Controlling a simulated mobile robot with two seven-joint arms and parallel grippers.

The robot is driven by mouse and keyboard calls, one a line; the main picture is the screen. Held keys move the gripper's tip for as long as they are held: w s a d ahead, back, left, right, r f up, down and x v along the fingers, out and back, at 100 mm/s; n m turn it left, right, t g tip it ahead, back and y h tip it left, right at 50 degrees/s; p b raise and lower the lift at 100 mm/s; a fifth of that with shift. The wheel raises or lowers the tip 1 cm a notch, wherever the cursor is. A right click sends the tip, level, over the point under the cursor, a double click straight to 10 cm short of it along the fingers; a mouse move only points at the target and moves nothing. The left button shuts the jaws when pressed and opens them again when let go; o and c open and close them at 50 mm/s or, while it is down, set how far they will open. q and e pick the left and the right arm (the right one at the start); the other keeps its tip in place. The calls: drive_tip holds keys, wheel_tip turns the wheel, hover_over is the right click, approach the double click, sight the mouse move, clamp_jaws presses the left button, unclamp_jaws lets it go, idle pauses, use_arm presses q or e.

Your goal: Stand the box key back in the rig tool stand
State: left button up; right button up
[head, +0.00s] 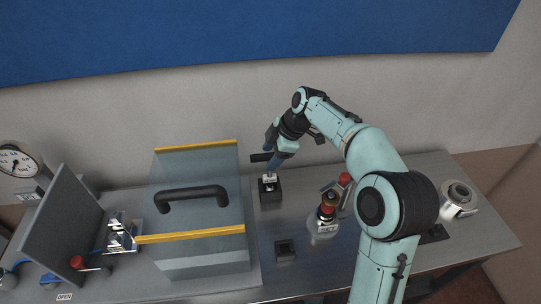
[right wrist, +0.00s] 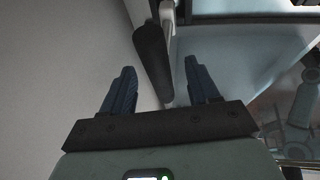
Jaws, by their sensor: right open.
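The box key has a black bar handle (head: 262,157) and a pale metal shank. In the head view it stands upright, its lower end at a small black block (head: 269,194) that looks like the rig tool stand. How deep it sits there is hidden. My right gripper (head: 276,150) is at the handle, with its blue fingers open. In the right wrist view the handle (right wrist: 153,60) lies between the spread fingertips (right wrist: 159,66), with a gap visible on each side. My left gripper is not in view.
A clear cover (head: 195,235) with yellow edges and a black handle stands left of the block. A second small black block (head: 285,250) sits nearer. A red-topped fitting (head: 327,213) is to the right, with a white round part (head: 459,197) at the far right. A wall rises behind.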

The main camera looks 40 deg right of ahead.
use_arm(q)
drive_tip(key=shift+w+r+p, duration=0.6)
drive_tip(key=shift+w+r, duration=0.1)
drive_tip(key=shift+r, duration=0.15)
use_arm(e)
drive_tip(key=v, duration=1.1)
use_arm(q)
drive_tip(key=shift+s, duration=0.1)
use_arm(e)
drive_tip(key=shift+s, duration=0.1)
